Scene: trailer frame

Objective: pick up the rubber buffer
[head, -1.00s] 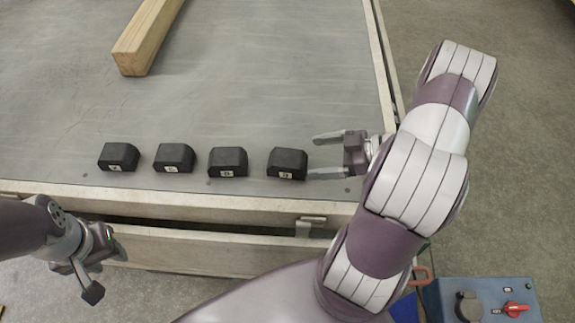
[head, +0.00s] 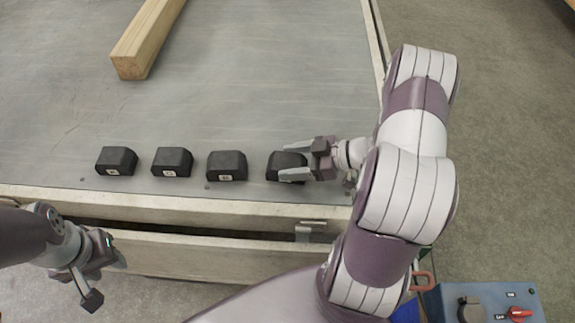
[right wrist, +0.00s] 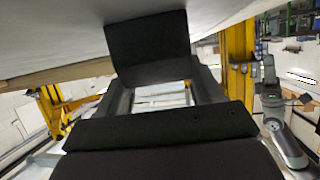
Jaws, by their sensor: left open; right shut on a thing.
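Several black rubber buffers with small white labels stand in a row on the grey trailer bed: one at the left (head: 116,161), a second (head: 172,162), a third (head: 226,166) and the rightmost rubber buffer (head: 281,165). My right gripper (head: 288,162) is shut on the rightmost buffer, with its fingers on either side and partly covering it. In the right wrist view this buffer (right wrist: 150,45) shows as a dark block between the fingers. It appears to rest on the bed. My left gripper (head: 90,285) is open and empty, off the bed's front edge.
A wooden beam (head: 145,45) lies on the bed behind the row. The bed's pale front rail (head: 180,208) has a metal latch (head: 309,229). A blue control box (head: 480,302) with a red switch stands at the lower right. The middle of the bed is clear.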

